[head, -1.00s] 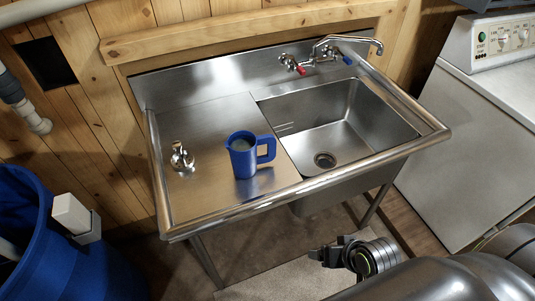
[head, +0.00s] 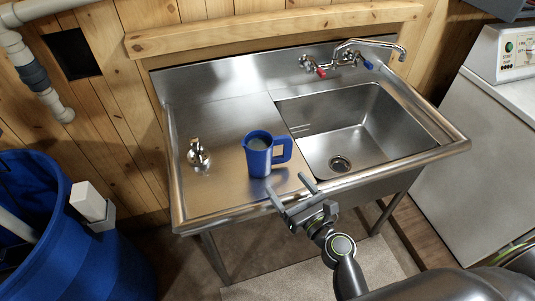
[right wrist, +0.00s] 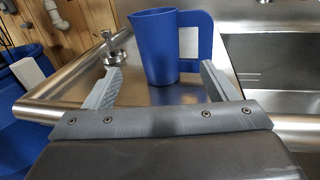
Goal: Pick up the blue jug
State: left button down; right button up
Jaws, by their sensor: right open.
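The blue jug (head: 258,158) stands upright on the flat steel drainboard, left of the sink basin, with its handle pointing right. In the right wrist view the jug (right wrist: 158,48) shows ahead, between the lines of the two fingers. My right gripper (head: 291,187) is open and empty at the front edge of the drainboard, in front of the jug and apart from it. Its two spread fingers also show in the right wrist view (right wrist: 160,84). My left gripper is not in view.
A steel tap-like fitting (head: 197,155) stands left of the jug. The basin (head: 365,135) lies to the right, with a faucet (head: 365,52) behind it. A raised rim (head: 225,216) edges the sink unit. A blue bin (head: 90,250) stands at lower left.

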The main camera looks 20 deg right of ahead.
aim_at(267, 159)
jog(key=p+x, duration=0.1)
jog(key=x, duration=1)
jog(key=shift+w+a, duration=0.1)
jog(key=shift+w, duration=0.1)
jog(key=x, duration=0.5)
jog(key=shift+a, duration=0.15)
jog(key=shift+s, duration=0.1)
jog(key=shift+c, duration=0.3)
jog(key=c, duration=1)
jog(key=shift+r, duration=0.1)
jog(key=shift+c, duration=0.5)
jog(key=shift+r, duration=0.15)
